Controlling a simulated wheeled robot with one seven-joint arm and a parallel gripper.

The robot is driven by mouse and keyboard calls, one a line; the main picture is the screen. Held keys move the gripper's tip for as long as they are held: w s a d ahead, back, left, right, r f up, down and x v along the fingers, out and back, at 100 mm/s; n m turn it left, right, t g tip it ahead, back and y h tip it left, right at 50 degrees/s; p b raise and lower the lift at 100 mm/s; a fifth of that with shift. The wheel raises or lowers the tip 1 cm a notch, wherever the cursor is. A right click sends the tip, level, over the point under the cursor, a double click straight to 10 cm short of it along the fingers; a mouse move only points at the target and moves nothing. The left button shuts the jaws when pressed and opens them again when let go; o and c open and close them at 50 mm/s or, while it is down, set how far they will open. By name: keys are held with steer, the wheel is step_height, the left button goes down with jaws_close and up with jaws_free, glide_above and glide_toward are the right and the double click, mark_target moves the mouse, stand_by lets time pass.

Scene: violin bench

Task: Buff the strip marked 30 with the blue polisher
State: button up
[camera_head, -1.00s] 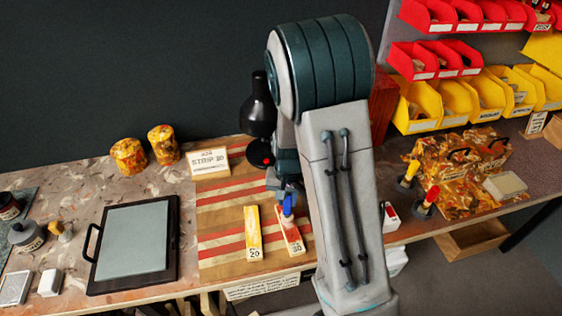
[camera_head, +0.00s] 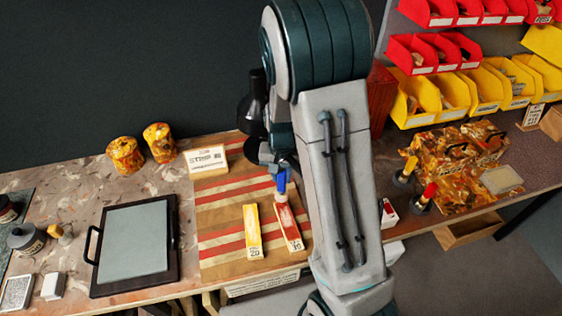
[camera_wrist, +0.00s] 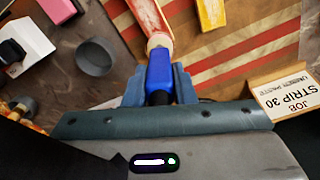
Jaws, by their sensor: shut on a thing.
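My gripper (camera_head: 276,170) is shut on the blue polisher (camera_head: 281,183), which also shows in the wrist view (camera_wrist: 159,70) between both fingers (camera_wrist: 160,88). The polisher's pale round pad (camera_wrist: 158,42) is at the far end of the strip marked 30 (camera_head: 290,230). The pad overlaps that end in the wrist view; I cannot tell whether it touches. The strip is mostly red with a pale end (camera_wrist: 150,16). The yellow strip marked 20 (camera_head: 252,232) lies beside it on the left. A job card (camera_head: 206,160) reading STRIP 30 stands behind.
A dark-framed grey plate (camera_head: 134,242) lies to the left. A black lamp (camera_head: 254,112) stands close behind my gripper. Yellow-handled (camera_head: 407,169) and red-handled (camera_head: 426,195) tools stand to the right. A grey round cup (camera_wrist: 94,57) shows in the wrist view.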

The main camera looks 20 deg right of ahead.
steer(key=shift+r+p, duration=0.9)
steer(key=shift+r, duration=0.8)
steer(key=shift+f, duration=0.15)
